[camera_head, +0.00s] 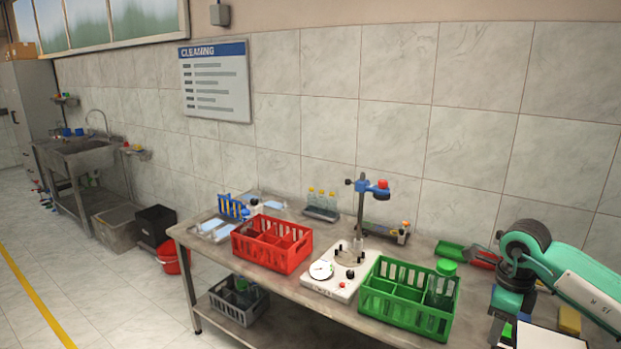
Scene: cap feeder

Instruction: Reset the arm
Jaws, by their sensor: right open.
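My right arm comes in from the right edge, with a teal and white link and a dark round joint. My right gripper (484,251) is open above the back right of the metal workbench (335,299), close to a small red tray (485,260). No held object shows in it. It is to the right of and behind the green crate (378,305), apart from it. My left gripper is not in view.
A green-capped bottle (441,284) stands in the green crate's right part. Left of it are a white device (322,285) with a dial and a red crate (262,257). A blue rack (231,207), several small bottles (321,199) and a stand (361,215) occupy the back.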

